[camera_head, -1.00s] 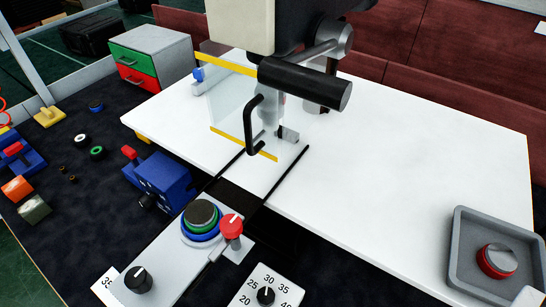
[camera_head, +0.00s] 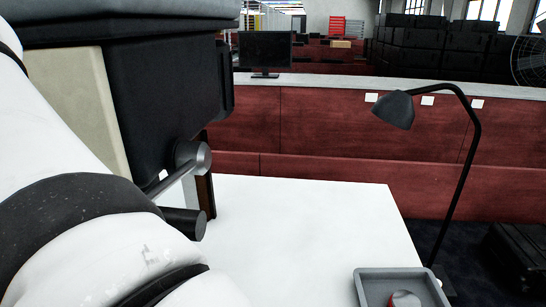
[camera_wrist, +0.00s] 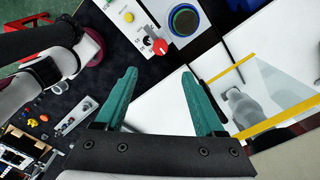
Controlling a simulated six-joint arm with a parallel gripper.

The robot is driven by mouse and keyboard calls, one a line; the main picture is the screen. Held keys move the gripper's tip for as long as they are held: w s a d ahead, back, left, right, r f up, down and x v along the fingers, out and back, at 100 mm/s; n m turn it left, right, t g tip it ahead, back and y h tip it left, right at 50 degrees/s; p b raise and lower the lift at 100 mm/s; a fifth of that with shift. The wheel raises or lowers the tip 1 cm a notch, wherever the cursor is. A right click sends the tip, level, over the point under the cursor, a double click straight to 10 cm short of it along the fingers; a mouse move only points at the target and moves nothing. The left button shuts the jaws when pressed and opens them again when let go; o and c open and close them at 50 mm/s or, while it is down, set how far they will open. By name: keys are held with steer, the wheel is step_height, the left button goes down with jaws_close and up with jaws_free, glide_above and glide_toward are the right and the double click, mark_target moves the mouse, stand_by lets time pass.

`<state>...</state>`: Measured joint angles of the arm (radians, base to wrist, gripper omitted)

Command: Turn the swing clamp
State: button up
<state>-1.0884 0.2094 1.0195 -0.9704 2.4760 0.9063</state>
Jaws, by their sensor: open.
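In the wrist view, my gripper (camera_wrist: 160,74) is open, with two teal fingers apart and nothing between them. Just beyond the tips is a red knob (camera_wrist: 158,46) with a white mark, on a pale plate with small markings. Beside it is a round dark disc in green and blue rings (camera_wrist: 183,20), on a light panel. I cannot tell for certain which part is the swing clamp. To the right, a clear panel edged with yellow strips (camera_wrist: 275,120) stands over a grey part (camera_wrist: 242,106). In the head view, my arm hides the gripper and the station.
In the head view, the white tabletop (camera_head: 300,235) is clear. A grey tray (camera_head: 362,287) with a red-based knob (camera_head: 404,299) sits front right, near a black lamp (camera_head: 395,110). In the wrist view, small loose parts (camera_wrist: 45,118) lie on the dark surface at left.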

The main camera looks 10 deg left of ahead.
step_height(320, 180, down, 14)
steer(key=shift+r, duration=0.1)
jaws_close()
stand_by(0.4)
